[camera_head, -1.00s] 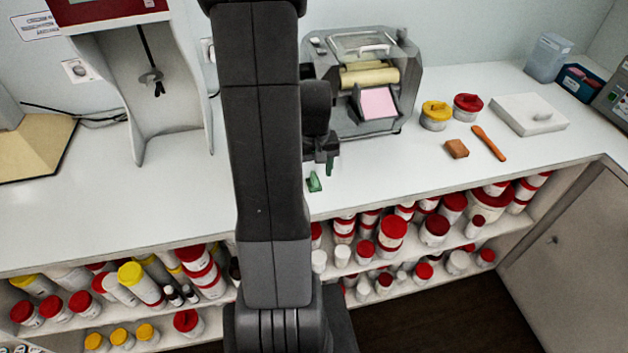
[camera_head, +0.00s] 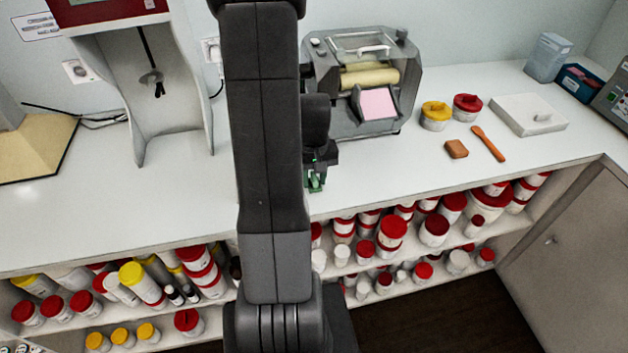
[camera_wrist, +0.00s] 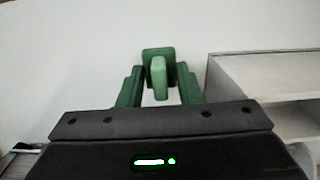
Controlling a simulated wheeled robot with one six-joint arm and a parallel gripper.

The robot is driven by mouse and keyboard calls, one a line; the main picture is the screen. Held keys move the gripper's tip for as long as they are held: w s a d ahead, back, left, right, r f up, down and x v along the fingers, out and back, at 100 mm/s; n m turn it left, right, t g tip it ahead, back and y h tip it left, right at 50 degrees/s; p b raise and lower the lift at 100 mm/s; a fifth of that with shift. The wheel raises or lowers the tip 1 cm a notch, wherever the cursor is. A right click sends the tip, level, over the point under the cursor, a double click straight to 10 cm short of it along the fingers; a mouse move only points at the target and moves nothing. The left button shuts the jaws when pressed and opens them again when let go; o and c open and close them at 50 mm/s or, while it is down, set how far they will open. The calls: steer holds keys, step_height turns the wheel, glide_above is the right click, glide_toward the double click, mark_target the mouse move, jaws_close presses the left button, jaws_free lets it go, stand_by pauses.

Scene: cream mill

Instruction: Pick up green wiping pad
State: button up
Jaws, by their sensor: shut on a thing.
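The green wiping pad (camera_wrist: 158,53) is a small block with a raised grip, seen between the two green fingers of my gripper (camera_wrist: 159,84) in the wrist view. The fingers are shut on the grip. In the head view my gripper (camera_head: 316,180) is low at the counter's front part, left of the middle. The pad is mostly hidden by it there, with only a bit of green showing. I cannot tell whether the pad still touches the white counter (camera_head: 400,170).
The grey roller mill (camera_head: 365,85) stands behind my gripper. Shelves below hold several tubs. Counter near the gripper is clear.

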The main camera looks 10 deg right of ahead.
mark_target(314, 176)
steer(key=shift+r, duration=0.1)
step_height(314, 176, up, 10)
steer(key=shift+f+b, duration=0.1)
steer(key=shift+b, duration=0.4)
steer(key=shift+o, duration=0.9)
steer(key=shift+c, duration=0.5)
